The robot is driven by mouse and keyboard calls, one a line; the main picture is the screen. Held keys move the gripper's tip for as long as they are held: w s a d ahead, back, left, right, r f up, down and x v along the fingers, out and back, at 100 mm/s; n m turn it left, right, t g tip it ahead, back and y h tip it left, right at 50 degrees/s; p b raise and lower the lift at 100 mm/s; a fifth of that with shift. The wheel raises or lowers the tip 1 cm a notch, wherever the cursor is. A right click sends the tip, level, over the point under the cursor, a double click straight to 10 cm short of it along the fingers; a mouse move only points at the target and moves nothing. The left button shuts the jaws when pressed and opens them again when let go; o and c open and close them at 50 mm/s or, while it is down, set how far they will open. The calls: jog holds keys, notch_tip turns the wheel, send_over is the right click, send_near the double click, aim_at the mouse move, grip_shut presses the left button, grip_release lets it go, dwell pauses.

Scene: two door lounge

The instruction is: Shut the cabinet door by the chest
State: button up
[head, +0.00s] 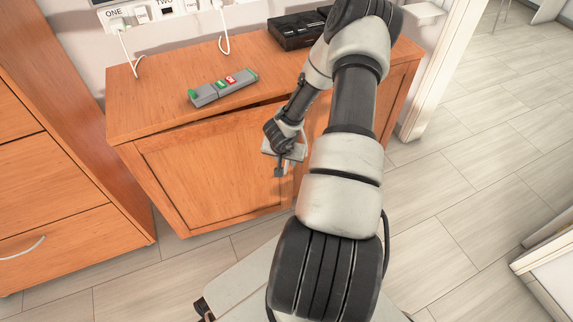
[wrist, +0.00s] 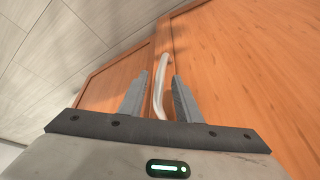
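The orange wooden cabinet (head: 150,118) stands beside the chest of drawers (head: 60,160). Its left door (head: 210,165), nearer the chest, stands slightly ajar, with a dark gap along its top edge. My gripper (head: 281,167) is at the door's right edge, near the middle of the cabinet front. In the wrist view a pale curved handle (wrist: 160,85) lies between the two fingers of my gripper (wrist: 163,80). The fingers are apart, with gaps beside the handle; contact is not clear. My arm hides much of the right door (head: 318,125).
A grey remote-like device (head: 222,88) with green ends and a black box (head: 295,30) lie on the cabinet top. A labelled power strip (head: 160,12) with white cables is on the wall behind. Tiled floor (head: 460,200) is clear at the right, beside a white door frame (head: 440,70).

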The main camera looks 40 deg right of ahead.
jog(key=shift+x, duration=0.85)
jog(key=shift+c, duration=0.5)
grip_shut()
jog(key=shift+w+d+r+p, duration=0.1)
jog(key=shift+w+p, duration=0.2)
jog(key=shift+w, duration=0.05)
jog(key=w, duration=0.1)
jog(key=w+d+p, duration=0.1)
jog(key=w+p, duration=0.1)
jog(key=w, duration=0.1)
jog(key=shift+d, duration=0.4)
